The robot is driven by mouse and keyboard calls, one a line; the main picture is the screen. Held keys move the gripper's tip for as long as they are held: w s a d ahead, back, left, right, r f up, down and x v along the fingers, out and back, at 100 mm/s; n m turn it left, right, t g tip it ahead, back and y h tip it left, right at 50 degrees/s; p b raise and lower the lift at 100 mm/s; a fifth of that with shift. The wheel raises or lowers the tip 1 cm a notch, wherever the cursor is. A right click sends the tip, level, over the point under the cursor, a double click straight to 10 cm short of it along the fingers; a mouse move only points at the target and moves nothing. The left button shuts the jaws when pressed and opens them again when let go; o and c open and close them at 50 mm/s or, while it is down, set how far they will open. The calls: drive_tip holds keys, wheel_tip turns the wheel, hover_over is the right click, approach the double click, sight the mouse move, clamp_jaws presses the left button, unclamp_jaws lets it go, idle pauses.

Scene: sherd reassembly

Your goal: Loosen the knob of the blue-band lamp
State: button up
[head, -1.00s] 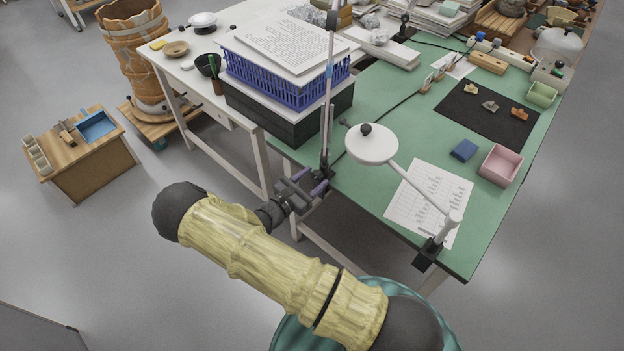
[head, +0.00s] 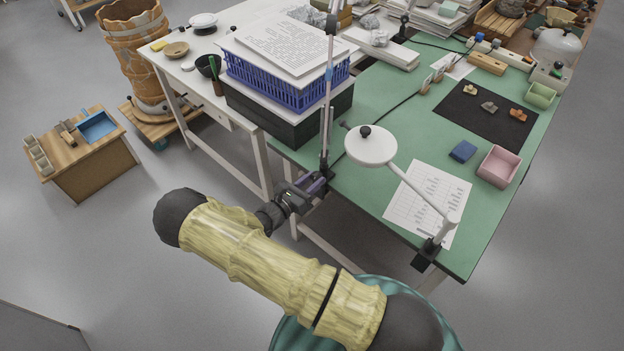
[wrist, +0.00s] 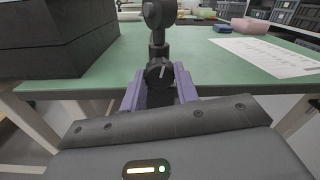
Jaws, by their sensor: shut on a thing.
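The blue-band lamp (head: 327,112) stands clamped at the near left edge of the green table, with a blue band on its pole; its top is out of the head view. In the wrist view its dark knob (wrist: 160,73), with a pale line on its face, sits at the foot of the post. My gripper (head: 318,183) reaches the clamp from the left. Its purple fingers (wrist: 160,88) are on either side of the knob and shut on it. The fingertips' contact is partly hidden by the knob and clamp in the head view.
A second lamp with a white shade (head: 370,146) is clamped at the table's near right edge. A black box (head: 290,121) with a blue basket (head: 290,88) stands just left of the blue-band lamp. A printed sheet (head: 428,203) and a pink box (head: 498,167) lie to the right.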

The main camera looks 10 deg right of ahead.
drive_tip(key=shift+n+p, duration=0.3)
drive_tip(key=shift+n, duration=1.2)
drive_tip(key=o, duration=1)
drive_tip(key=shift+c, duration=0.2)
drive_tip(key=b+v, duration=0.2)
drive_tip(key=v, duration=1.5)
drive_tip(key=shift+s+a, duration=0.2)
drive_tip(key=shift+s, duration=0.05)
drive_tip(key=shift+f, duration=0.1)
